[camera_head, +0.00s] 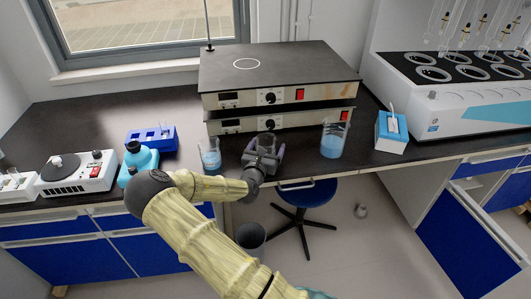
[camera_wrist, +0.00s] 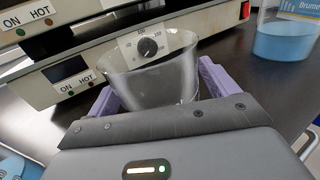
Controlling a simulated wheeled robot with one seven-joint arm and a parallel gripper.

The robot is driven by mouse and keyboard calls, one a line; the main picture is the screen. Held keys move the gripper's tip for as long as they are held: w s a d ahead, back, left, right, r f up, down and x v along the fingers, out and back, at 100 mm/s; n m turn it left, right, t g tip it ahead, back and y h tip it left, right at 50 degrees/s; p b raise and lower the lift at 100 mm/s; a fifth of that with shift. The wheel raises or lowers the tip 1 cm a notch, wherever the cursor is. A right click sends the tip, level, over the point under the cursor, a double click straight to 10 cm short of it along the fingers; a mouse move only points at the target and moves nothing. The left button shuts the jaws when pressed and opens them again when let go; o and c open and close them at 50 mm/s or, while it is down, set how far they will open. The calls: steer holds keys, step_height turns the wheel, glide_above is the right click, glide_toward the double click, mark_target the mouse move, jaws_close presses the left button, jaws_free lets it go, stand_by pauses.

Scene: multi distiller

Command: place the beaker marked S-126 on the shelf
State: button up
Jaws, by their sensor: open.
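My gripper (camera_head: 263,162) is at the bench's front edge, before the stacked hot plates. Its purple fingers are open, one on each side of a clear, empty-looking glass beaker (camera_head: 266,141). In the wrist view this beaker (camera_wrist: 165,72) stands between the fingers; whether they touch it I cannot tell. A beaker with blue liquid (camera_head: 210,158) stands to the left, and a larger one with blue liquid (camera_head: 332,143) to the right. No S-126 mark is readable. I cannot make out which surface is the shelf.
Two stacked hot plates (camera_head: 275,72) stand just behind the beakers. A blue-white box (camera_head: 391,133) and a large multi-place heater (camera_head: 455,92) are right. A stool (camera_head: 306,194) stands below.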

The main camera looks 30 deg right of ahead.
stand_by(0.3)
steer(key=c, duration=1.2)
step_height(320, 180, up, 10)
steer(key=shift+p, duration=0.45)
